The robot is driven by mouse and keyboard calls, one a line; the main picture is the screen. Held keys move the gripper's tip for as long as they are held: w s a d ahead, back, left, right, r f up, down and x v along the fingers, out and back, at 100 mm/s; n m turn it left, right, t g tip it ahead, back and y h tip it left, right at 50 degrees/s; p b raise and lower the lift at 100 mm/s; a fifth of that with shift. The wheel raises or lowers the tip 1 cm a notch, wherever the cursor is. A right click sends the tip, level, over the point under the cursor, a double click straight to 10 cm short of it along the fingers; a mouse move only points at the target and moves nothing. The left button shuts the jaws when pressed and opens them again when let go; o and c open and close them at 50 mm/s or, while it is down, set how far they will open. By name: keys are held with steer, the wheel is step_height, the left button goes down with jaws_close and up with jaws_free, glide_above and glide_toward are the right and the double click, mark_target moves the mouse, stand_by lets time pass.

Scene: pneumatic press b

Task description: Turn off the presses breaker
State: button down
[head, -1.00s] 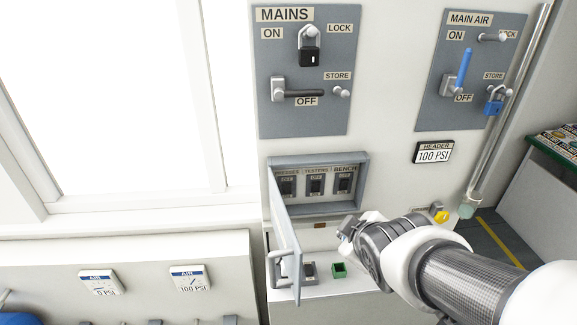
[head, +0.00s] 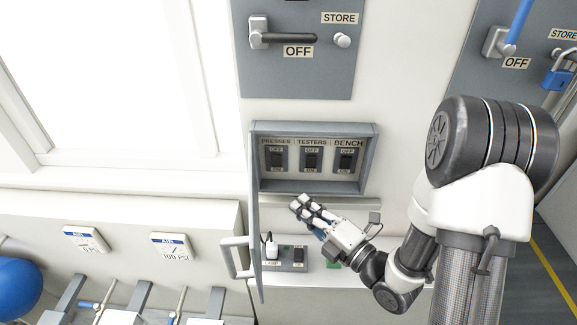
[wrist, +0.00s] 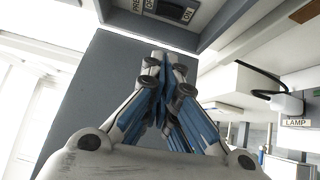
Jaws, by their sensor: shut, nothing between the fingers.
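The presses breaker (head: 276,158) is the left one of three switches inside a grey breaker box (head: 372,162) on the wall. Its OFF label is above the dark switch and its ON label below. I cannot tell which way it is set. In the wrist view a breaker (wrist: 176,10), with part of a "PRES" label, shows at the top edge, beyond the fingertips. My gripper (head: 299,205) is shut and empty, just below the box and right of its open door. The wrist view shows the gripper (wrist: 160,65) with its fingers together, apart from the breaker.
The testers (head: 311,158) and bench (head: 345,158) breakers sit beside the presses one. A white plug (head: 270,246) and a small outlet panel (head: 298,256) are below.

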mark_target(276, 161)
steer(key=shift+s+d+r, duration=0.1)
steer(key=shift+d, duration=0.05)
steer(key=shift+b, duration=0.3)
steer(key=shift+w+d+r+b+x, duration=0.15)
steer(key=shift+w+d+b+x, duration=0.2)
steer(key=shift+b+x, duration=1.2)
steer(key=shift+w+d+r+b+x, duration=0.15)
steer(key=shift+w+d+b+x, duration=0.15)
steer(key=shift+x, duration=2.45)
steer(key=shift+w+d+r+b+x, duration=0.25)
steer(key=shift+b+x, duration=0.7)
steer(key=shift+x, duration=1.2)
steer(key=shift+d+f, duration=0.1)
